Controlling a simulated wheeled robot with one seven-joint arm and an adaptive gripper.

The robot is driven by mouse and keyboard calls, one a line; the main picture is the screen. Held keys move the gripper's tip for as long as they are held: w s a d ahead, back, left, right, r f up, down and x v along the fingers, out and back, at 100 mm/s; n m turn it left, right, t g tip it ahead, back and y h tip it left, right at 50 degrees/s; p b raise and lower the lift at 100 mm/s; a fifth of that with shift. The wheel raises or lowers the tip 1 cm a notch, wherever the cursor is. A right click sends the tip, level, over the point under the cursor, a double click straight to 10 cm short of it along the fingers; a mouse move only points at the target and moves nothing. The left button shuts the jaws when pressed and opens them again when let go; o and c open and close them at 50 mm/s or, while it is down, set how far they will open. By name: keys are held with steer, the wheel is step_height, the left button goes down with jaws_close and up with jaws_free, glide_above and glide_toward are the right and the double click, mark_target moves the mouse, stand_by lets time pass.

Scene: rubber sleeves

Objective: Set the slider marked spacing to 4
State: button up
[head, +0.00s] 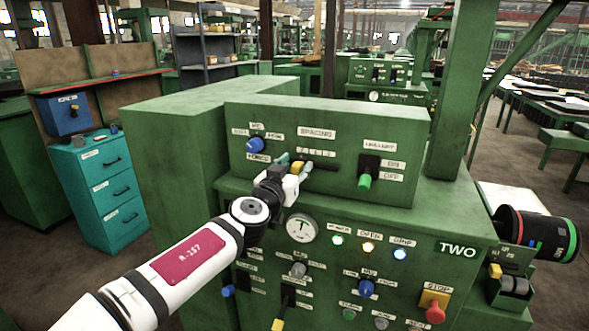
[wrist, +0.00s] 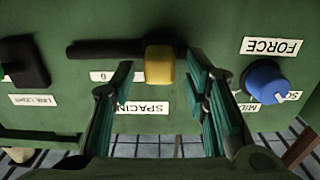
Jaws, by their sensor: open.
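The spacing slider is a yellow knob (wrist: 160,66) on a black horizontal slot (wrist: 105,48), under a SPACING label on the green upper panel. In the head view the knob (head: 298,167) sits near the left end of the slot (head: 325,167); the small scale labels above it are too small to read. The wrist view is upside down, so the slot's free length runs left there. My gripper (wrist: 158,75) is open, with one teal-padded finger on each side of the knob and gaps showing. My gripper (head: 295,170) partly covers the knob's surroundings in the head view.
A blue FORCE knob (wrist: 267,82) is close beside one finger. A lever switch with a green handle (head: 365,181) is right of the slot. Below are a gauge (head: 301,228), lamps, more knobs and a red STOP button (head: 435,314).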

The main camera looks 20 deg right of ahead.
mark_target(315, 160)
steer(key=shift+w+d, duration=0.45)
steer(key=shift+w, duration=0.1)
jaws_close()
steer(key=shift+s+d+p, duration=0.4)
steer(key=shift+s+d, duration=0.2)
steer(key=shift+d, duration=0.15)
steer(key=shift+s+d+p, duration=0.35)
steer(key=shift+s+d, duration=0.2)
steer(key=shift+d, duration=0.2)
jaws_free()
steer(key=shift+w, duration=0.1)
steer(key=shift+a, duration=0.1)
